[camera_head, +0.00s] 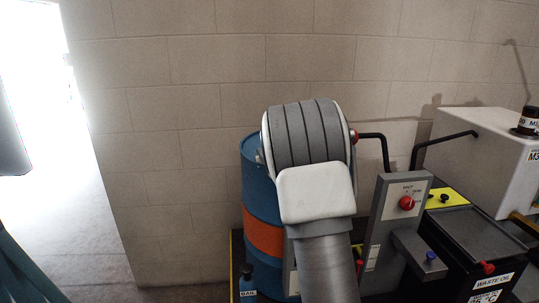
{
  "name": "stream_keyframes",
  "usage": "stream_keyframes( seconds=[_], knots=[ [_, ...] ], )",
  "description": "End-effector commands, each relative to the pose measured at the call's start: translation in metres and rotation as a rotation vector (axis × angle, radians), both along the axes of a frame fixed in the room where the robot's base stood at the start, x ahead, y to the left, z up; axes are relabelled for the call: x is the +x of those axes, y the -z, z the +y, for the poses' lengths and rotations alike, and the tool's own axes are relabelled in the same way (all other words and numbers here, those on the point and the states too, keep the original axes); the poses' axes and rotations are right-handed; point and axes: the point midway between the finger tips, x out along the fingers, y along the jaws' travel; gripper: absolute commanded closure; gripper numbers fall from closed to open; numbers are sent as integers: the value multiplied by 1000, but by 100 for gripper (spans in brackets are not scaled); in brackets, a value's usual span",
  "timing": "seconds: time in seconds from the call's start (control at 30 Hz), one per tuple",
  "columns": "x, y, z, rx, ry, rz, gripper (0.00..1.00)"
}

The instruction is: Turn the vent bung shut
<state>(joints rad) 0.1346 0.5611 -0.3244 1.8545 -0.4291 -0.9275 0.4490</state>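A blue drum (256,190) with an orange band (262,238) stands against the block wall. My own grey and white arm covers its top and most of its right side. The vent bung cannot be made out; the drum's top is hidden behind my arm. My gripper cannot be seen either, so its fingers and anything between them are hidden.
Right of the drum stands a grey control panel (398,215) with a red knob (406,203). Black bent pipes (444,138) rise near it. A black waste oil box (482,240) and a white tank (480,150) stand further right. Bare floor (85,225) shows at left.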

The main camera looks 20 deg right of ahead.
Motion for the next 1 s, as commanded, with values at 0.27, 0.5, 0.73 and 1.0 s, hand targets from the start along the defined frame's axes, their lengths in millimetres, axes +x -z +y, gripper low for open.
stream_keyframes(
  seconds=[0.27, 0.5, 0.73, 1.0],
  knots=[
    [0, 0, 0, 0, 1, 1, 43],
    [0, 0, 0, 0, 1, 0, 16],
    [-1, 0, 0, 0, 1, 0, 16],
    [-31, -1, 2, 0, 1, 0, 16]
  ],
)
